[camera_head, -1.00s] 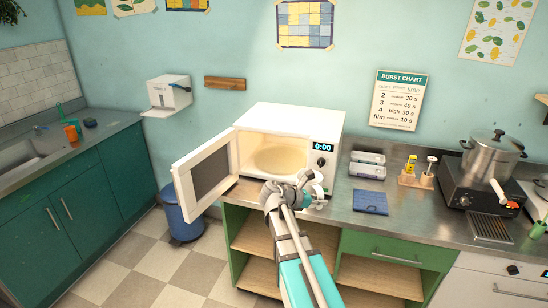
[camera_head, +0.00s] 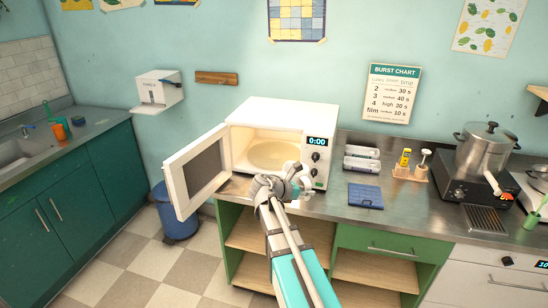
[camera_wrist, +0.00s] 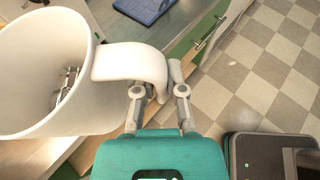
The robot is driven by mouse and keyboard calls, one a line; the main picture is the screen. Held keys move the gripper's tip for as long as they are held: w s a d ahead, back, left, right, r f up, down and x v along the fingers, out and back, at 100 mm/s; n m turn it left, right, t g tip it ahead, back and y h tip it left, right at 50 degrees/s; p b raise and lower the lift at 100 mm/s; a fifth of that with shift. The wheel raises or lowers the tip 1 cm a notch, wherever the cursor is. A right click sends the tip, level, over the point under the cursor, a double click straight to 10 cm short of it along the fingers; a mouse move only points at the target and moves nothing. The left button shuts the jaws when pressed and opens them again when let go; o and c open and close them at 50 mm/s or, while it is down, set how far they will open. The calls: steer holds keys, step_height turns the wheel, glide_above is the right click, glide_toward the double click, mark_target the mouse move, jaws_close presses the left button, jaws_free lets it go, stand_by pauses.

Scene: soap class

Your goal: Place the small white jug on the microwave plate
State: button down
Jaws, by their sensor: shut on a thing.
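The small white jug (camera_wrist: 45,75) fills the left of the wrist view, its wide mouth facing the camera. Some small metallic pieces (camera_wrist: 66,84) show inside it. My gripper (camera_wrist: 160,88) is shut on the jug's curved handle. In the head view my gripper (camera_head: 287,184) is in front of the microwave's lower right, and the jug (camera_head: 304,178) shows only partly beside it. The microwave (camera_head: 292,113) stands on the counter with its door (camera_head: 197,171) swung open to the left. The round cream plate (camera_head: 270,154) lies inside and looks empty; its right edge is partly hidden.
The open door stands left of my arm. A blue bin (camera_head: 178,212) is below the door.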

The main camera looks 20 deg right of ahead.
steer(key=w+a+f+n+t+y+b, duration=0.1)
steer(key=w+a+f+n+t+b, duration=0.1)
steer(key=w, duration=0.5)
steer(key=w+a+f+n+t+y+b, duration=0.1)
steer(key=w+a+f+n+t+b, duration=0.1)
steer(key=w+a+f+t+b, duration=0.2)
steer(key=w+a, duration=0.2)
steer(key=w, duration=0.2)
steer(key=shift+w+a+f+n, duration=0.25)
steer(key=shift+w+a+n, duration=0.05)
steer(key=shift+a+n, duration=0.1)
steer(key=shift+d, duration=0.1)
